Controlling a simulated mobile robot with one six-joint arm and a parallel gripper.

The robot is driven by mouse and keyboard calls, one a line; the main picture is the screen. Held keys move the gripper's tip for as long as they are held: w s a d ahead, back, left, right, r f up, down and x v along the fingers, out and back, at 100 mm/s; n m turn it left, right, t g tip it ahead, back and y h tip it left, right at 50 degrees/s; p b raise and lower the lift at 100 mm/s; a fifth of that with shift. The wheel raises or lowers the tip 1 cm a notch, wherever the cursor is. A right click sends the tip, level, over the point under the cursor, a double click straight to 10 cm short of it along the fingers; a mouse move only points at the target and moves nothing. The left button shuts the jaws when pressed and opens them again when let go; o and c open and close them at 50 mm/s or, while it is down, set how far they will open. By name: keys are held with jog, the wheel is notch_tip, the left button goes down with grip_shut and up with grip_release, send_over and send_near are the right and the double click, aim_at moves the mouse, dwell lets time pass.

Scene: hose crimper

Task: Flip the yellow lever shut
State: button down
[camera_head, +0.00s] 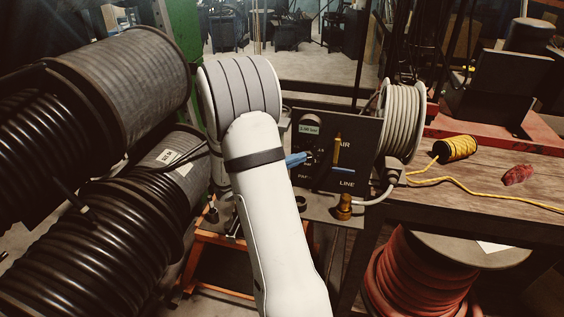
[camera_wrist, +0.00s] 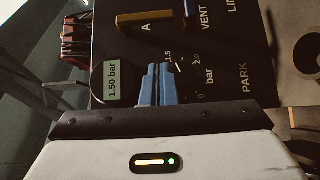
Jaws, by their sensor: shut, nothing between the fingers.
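The yellow lever (camera_head: 337,151) stands upright on the dark panel (camera_head: 362,130) in the head view, below and beside the AIR label. My gripper (camera_head: 306,156) has blue fingers and points at the panel, left of the lever. In the wrist view my gripper (camera_wrist: 158,70) is shut and empty, in front of the pressure dial and apart from the lever in the picture. Its exact distance from the panel is unclear.
A digital display (camera_wrist: 112,85) reads 1.50 bar. A blue handle (camera_head: 343,169) sits just below the yellow lever. A brass fitting (camera_head: 344,206) and grey hose reel (camera_head: 402,122) are to the right. Large black hose reels (camera_head: 125,80) crowd the left.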

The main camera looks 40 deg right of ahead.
aim_at(337, 148)
jog(key=s+d+p, duration=0.2)
jog(key=s+d, duration=0.1)
jog(key=d, duration=0.3)
jog(key=shift+s, duration=0.25)
